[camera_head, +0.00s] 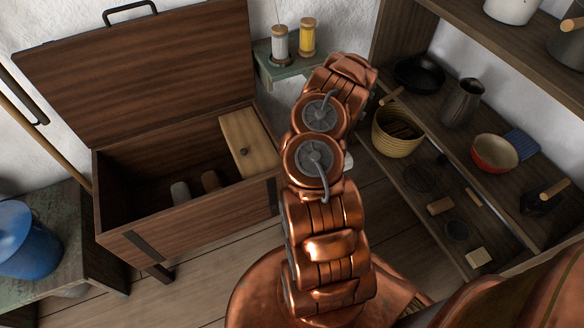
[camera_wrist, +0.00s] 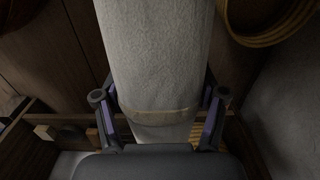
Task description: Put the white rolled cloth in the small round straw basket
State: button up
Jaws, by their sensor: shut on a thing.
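The white rolled cloth (camera_wrist: 155,60) fills the middle of the wrist view, with a tan band around it near the gripper. My gripper (camera_wrist: 162,98) is shut on it, one finger on each side. In the head view my arm hides the gripper; a small pale patch (camera_head: 348,161) beside the arm may be the cloth's end. The round straw basket (camera_head: 397,145) is yellow and stands upright on the right-hand shelf, just right of my arm. Its inside looks dark and striped. A curved yellow rim (camera_wrist: 268,40), likely this basket, shows right of the cloth in the wrist view, apart from it.
The shelf holds a black pan (camera_head: 420,74), a grey jug (camera_head: 462,102), a red bowl (camera_head: 494,153) and smaller pieces. An upper board (camera_head: 500,50) overhangs it. An open wooden chest (camera_head: 190,215) with rolls inside stands left. Spools (camera_head: 280,42) sit on a small ledge behind.

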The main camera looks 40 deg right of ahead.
notch_tip(320, 180, down, 9)
jog(key=b, duration=0.8)
jog(key=w+d+b, duration=0.3)
jog(key=w+b, duration=0.4)
jog(key=w, duration=1.3)
notch_tip(320, 180, down, 7)
jog(key=b, duration=0.3)
jog(key=shift+a+b, duration=0.15)
jog(key=shift+b, duration=0.25)
jog(key=shift+f, duration=0.2)
jog(key=o, duration=1.3)
jog(key=shift+o, duration=0.2)
jog(key=shift+r, duration=0.1)
